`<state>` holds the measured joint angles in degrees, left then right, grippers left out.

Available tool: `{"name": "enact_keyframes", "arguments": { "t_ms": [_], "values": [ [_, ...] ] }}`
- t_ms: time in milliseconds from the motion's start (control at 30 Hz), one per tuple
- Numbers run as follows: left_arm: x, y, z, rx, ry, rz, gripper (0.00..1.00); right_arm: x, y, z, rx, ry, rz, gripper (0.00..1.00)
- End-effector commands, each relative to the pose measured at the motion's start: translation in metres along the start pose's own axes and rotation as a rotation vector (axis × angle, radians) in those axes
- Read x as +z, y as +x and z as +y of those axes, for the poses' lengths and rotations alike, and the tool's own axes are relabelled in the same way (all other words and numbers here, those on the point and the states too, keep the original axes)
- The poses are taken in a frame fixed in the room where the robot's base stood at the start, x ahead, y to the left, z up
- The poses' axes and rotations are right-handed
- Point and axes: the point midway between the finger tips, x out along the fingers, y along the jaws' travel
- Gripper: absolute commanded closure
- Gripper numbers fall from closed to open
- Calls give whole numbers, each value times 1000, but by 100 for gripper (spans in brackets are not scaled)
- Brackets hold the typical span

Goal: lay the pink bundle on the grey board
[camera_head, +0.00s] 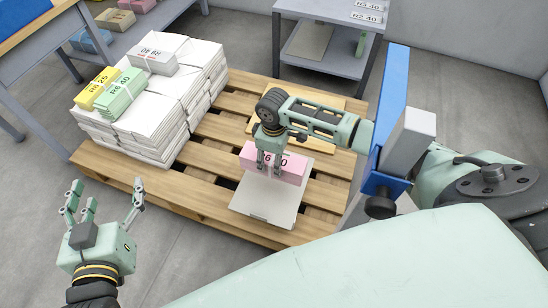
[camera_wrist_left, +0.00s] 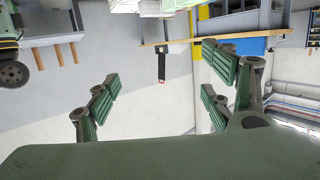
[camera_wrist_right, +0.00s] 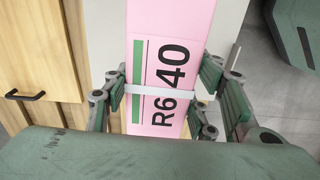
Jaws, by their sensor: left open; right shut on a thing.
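The pink bundle (camera_head: 292,170), marked R6 40 and bound with a white strap, is held in my right gripper (camera_head: 268,165). In the right wrist view, the pink bundle (camera_wrist_right: 175,45) sits between the fingers of my right gripper (camera_wrist_right: 160,100), which are shut on its sides. The pale grey board (camera_head: 262,207) lies on the pallet's front part, with the bundle over its far end. I cannot tell whether they touch. My left gripper (camera_head: 102,198) is open and empty, left of the pallet; its spread fingers also show in the left wrist view (camera_wrist_left: 165,95).
A wooden pallet (camera_head: 205,205) carries a white paper stack (camera_head: 160,140) topped with yellow (camera_head: 97,88), green (camera_head: 122,95) and grey (camera_head: 165,62) bundles. A light wooden board (camera_head: 335,112) lies behind my right gripper. A grey shelf table (camera_head: 320,50) stands at the back.

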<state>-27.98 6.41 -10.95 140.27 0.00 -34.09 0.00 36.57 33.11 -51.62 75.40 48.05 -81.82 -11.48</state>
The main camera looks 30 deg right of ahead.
Motion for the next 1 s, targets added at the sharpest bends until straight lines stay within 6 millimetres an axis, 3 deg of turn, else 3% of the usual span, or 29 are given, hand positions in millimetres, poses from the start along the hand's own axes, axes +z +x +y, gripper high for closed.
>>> {"name": "enact_keyframes", "arguments": {
  "t_ms": [267, 1000],
  "values": [
    [26, -6, -3, -7, 1, -128, 25, -1, -2, 1, 3, 0, 3, 100],
    [-51, 0, 7, 15, -4, 253, 25, -1, 33, 0, 3, 0, 4, 100]
  ]
}}
